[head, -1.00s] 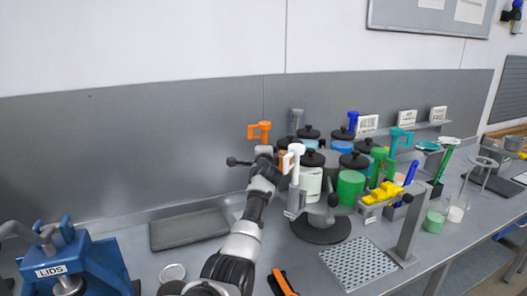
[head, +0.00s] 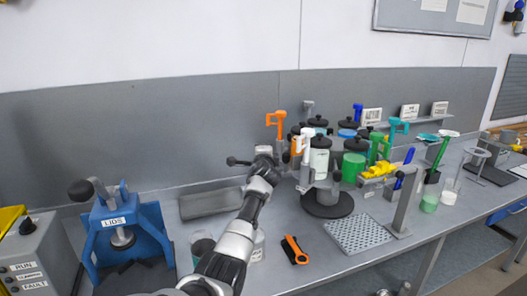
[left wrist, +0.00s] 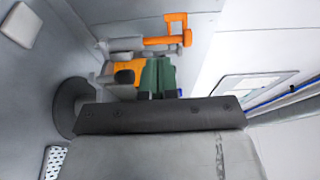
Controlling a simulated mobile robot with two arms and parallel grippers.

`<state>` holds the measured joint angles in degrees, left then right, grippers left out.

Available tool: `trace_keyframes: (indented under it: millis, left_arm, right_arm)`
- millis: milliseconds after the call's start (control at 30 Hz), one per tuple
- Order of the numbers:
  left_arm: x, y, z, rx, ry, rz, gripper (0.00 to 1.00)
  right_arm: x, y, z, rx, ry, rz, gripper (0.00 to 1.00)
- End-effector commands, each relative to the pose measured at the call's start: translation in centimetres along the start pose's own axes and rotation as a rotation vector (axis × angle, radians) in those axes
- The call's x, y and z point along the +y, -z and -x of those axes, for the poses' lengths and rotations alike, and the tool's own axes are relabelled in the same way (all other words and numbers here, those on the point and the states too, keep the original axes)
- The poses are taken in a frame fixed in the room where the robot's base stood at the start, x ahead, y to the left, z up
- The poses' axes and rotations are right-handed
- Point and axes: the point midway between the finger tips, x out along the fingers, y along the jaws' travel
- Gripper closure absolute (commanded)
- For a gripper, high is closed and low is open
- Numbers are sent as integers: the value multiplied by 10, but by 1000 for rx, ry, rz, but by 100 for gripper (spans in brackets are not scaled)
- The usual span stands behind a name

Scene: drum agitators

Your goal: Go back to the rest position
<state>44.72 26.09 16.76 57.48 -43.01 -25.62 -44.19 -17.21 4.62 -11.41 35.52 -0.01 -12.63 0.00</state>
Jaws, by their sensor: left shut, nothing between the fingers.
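My left arm comes in from the lower left in the head view. Its gripper (head: 266,153) is raised beside the left side of the jar carousel (head: 327,204). In the left wrist view the two dark green fingers (left wrist: 157,72) are together, with nothing between them. Behind the fingers are an orange handle (left wrist: 175,32) and an orange part (left wrist: 127,72); I cannot tell whether the fingers touch either. The orange handle also shows in the head view (head: 277,122), just right of the gripper. My right gripper is out of view.
A blue lid press (head: 148,222) marked LIDS and a grey control box (head: 38,258) stand at left. A black-and-orange tool (head: 295,250) and a perforated plate (head: 358,234) lie in front of the carousel.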

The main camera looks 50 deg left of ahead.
Motion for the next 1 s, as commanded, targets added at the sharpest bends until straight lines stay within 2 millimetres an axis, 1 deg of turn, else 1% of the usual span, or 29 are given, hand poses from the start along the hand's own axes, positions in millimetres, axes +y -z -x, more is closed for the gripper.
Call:
trace_keyframes:
  millis: [167, 400, 467, 567, 667, 700, 767, 800, 867, 900, 967, 1000]
  left_arm:
    - [0, 0, 0, 0, 0, 0, 100]
    - [0, 0, 0, 0, -1, 1, 100]
    - [5, 2, 3, 1, -7, 5, 100]
    - [25, 9, 20, 7, -38, 35, 100]
    - [65, 22, 56, 20, -111, 100, 100]
    - [85, 28, 77, 26, -154, 136, 100]
    - [115, 37, 112, 34, -228, 195, 100]
    - [134, 41, 136, 38, -281, 233, 100]
    - [161, 46, 174, 41, -365, 289, 100]
    - [177, 48, 200, 42, -423, 324, 100]
    - [199, 49, 240, 38, -515, 373, 100]
    - [212, 49, 268, 33, -578, 405, 100]
  right_arm:
    - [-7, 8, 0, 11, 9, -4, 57]
    - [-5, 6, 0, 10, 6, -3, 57]
    - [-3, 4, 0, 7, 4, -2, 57]
    - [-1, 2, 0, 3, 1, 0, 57]
    - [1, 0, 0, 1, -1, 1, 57]
    - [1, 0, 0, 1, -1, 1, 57]
    - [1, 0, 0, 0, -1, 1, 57]
    - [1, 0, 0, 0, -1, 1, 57]
    - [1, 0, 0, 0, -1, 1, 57]
    - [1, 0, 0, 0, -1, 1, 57]
    - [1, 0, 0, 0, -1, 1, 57]
    - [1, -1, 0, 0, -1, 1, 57]
